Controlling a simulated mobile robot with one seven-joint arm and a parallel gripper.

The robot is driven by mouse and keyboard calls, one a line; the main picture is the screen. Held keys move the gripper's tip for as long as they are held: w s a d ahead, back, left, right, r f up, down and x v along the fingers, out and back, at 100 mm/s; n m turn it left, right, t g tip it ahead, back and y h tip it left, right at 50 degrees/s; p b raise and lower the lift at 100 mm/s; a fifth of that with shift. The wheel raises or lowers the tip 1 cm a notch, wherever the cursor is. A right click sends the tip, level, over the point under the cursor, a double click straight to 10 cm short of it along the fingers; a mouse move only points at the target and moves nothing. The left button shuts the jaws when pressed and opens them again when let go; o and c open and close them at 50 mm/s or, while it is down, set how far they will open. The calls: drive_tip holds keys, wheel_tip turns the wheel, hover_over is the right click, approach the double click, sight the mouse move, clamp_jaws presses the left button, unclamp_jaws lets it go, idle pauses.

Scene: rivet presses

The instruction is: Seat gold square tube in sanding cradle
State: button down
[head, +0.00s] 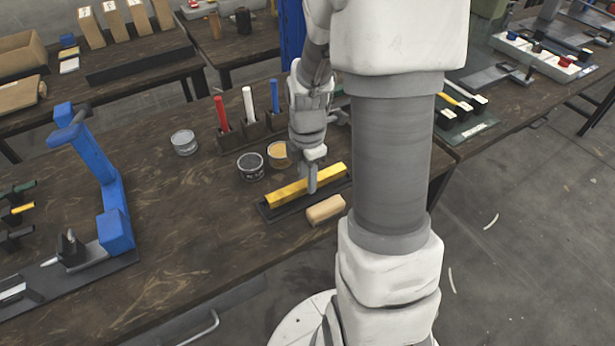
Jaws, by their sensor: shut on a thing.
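The gold square tube (286,194) lies lengthwise along the dark sanding cradle (281,212) near the front edge of the workbench. My gripper (311,186) points down from above and is shut on the tube, right of its middle. The tube runs parallel to the cradle, with both of its ends in view. Whether the tube rests fully on the cradle floor or sits slightly above it, I cannot tell. The fingers hide a short piece of the tube.
A tan block (325,209) lies just in front of the cradle. Two open cans, one dark (251,166) and one amber (277,154), stand behind it. Red, white and blue-handled tools (248,108) stand farther back. A blue press (98,180) stands left; the bench between is clear.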

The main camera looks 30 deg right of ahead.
drive_tip(key=shift+f+b, duration=0.35)
drive_tip(key=shift+f, duration=0.25)
drive_tip(key=c, duration=0.6)
unclamp_jaws()
drive_tip(key=shift+o, duration=0.2)
wheel_tip(320, 180, up, 18)
drive_tip(key=p, duration=0.4)
drive_tip(key=shift+f, duration=0.25)
drive_tip(key=s+a+r+m+t+p, duration=0.2)
drive_tip(key=s+a+r+m, duration=0.3)
drive_tip(key=m, duration=0.4)
drive_tip(key=s+a+r+m+t+p, duration=0.3)
drive_tip(key=s+a+r+m+p, duration=0.1)
drive_tip(key=s+r+m, duration=0.3)
wheel_tip(320, 180, up, 3)
drive_tip(key=shift+s+a+m+t+p, duration=0.2)
drive_tip(key=shift+a+m+t+p, duration=0.15)
drive_tip(key=shift+a+m, duration=0.65)
